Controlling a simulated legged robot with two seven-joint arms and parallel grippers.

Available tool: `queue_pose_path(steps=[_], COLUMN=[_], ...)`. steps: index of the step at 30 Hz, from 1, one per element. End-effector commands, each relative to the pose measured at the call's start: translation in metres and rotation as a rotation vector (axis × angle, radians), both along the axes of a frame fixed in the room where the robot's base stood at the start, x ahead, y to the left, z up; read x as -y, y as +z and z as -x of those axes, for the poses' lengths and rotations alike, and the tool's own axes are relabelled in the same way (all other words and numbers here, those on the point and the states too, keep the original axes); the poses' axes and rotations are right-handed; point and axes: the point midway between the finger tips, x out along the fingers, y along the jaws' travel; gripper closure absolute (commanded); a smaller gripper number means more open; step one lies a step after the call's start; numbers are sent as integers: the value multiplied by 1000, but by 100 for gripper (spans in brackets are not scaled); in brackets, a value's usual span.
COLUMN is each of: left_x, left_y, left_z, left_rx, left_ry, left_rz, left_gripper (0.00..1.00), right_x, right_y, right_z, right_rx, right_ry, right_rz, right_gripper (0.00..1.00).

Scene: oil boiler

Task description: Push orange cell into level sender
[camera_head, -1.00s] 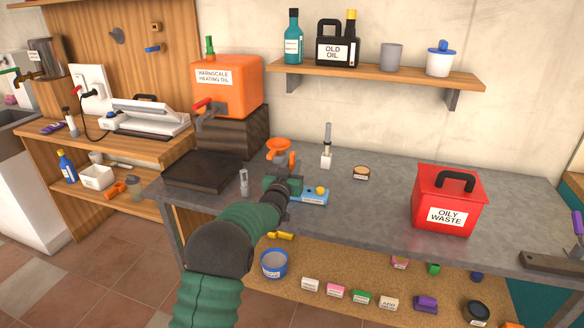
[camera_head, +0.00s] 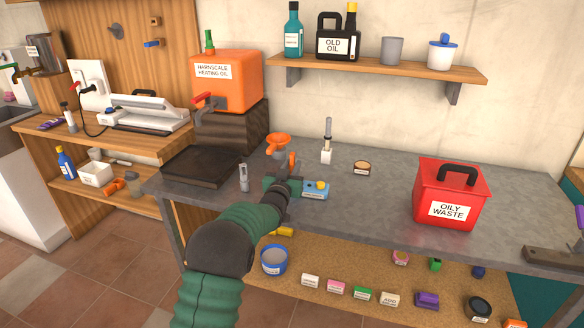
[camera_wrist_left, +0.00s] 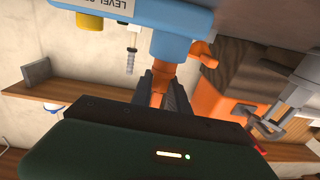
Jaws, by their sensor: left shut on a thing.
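The level sender (camera_head: 316,191) is a small blue block with a yellow knob, on the grey bench just right of my left gripper (camera_head: 287,186). In the left wrist view the blue body of the level sender (camera_wrist_left: 180,32) fills the top, with part of its label showing. My left gripper (camera_wrist_left: 162,92) is shut there on the orange cell (camera_wrist_left: 160,76), whose far end meets the blue body. I cannot tell how deep the cell sits. Another orange part (camera_wrist_left: 204,54) sticks out beside the blue body. My right gripper is not in view.
A black tray (camera_head: 200,166) lies farther left. The red oily waste bin (camera_head: 450,194) stands right; the bench between has free room.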

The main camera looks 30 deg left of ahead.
Motion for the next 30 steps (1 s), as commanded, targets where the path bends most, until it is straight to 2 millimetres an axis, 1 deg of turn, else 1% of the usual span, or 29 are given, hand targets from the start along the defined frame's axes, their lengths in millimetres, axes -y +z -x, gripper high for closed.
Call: queue_pose_path(steps=[4,8,21,30], left_x=[0,0,0,0], left_y=[-5,-1,25,26], left_z=[0,0,0,0], left_rx=[1,1,1,1], left_ry=[0,0,0,0], left_rz=[0,0,0,0], left_gripper=[100,100,100,100], right_x=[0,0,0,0], right_y=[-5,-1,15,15], right_z=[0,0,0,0], right_rx=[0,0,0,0], right_ry=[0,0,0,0], right_rz=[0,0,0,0], right_gripper=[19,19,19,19])
